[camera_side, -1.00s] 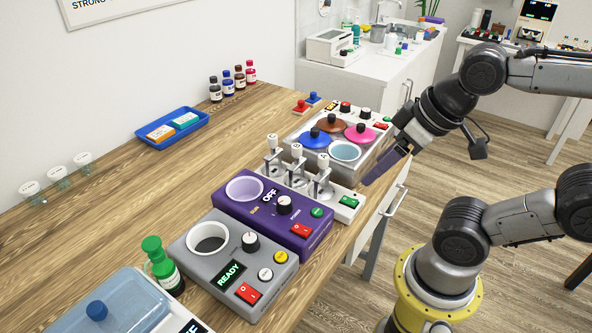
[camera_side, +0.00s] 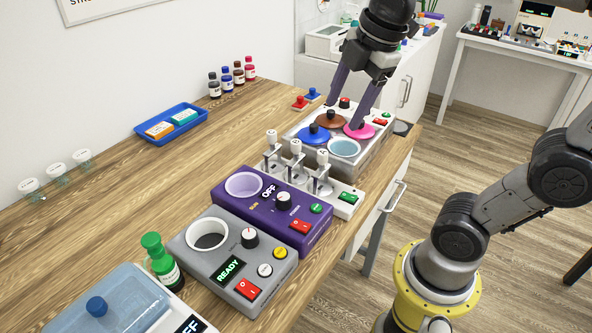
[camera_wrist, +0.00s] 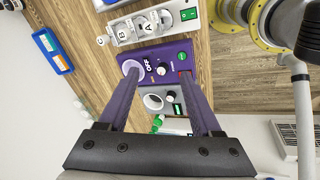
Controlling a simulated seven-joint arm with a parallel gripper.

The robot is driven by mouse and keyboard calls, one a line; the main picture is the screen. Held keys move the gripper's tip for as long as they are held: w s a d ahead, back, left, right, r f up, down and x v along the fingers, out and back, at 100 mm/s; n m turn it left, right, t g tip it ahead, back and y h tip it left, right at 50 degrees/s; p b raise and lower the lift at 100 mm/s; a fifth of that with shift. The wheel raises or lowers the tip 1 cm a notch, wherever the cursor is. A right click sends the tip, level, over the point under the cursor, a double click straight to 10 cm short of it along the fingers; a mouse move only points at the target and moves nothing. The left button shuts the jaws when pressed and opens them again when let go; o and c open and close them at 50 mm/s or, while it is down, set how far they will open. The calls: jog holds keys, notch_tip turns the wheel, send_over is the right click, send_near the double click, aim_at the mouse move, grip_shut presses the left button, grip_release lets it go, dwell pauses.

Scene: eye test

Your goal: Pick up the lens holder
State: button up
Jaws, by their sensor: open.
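I cannot tell for sure which thing is the lens holder. Three upright white-topped metal fixtures (camera_side: 296,163) stand in a row on a white base with a green switch. In the wrist view the white base (camera_wrist: 152,24) shows letter marks A, B and C at the top. My gripper (camera_side: 345,123) is open, fingers pointing down, with nothing seen between them. In the side view it is at the grey box with coloured lids, behind the fixtures. In the wrist view its purple fingers (camera_wrist: 162,74) frame the purple device, apart from the fixtures.
The grey box (camera_side: 352,172) has blue, brown and pink lids and an open bowl. A purple device (camera_side: 262,228) reading OFF and a grey device (camera_side: 190,252) reading READY stand in front. A green bottle (camera_side: 160,262) is near left.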

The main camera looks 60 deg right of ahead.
jog(key=w+d+n+g, duration=0.2)
jog(key=w+n, duration=0.1)
jog(key=w, duration=0.4)
jog(key=n+g, duration=0.1)
send_over(296, 153)
notch_tip(296, 153, down, 4)
jog(key=shift+g, duration=0.3)
jog(key=f, duration=0.9)
jog(key=shift+w+d+f, duration=0.3)
jog(key=shift+d, duration=0.1)
jog(key=shift+d+f, duration=0.1)
jog(key=shift+f, duration=2.9)
grip_shut()
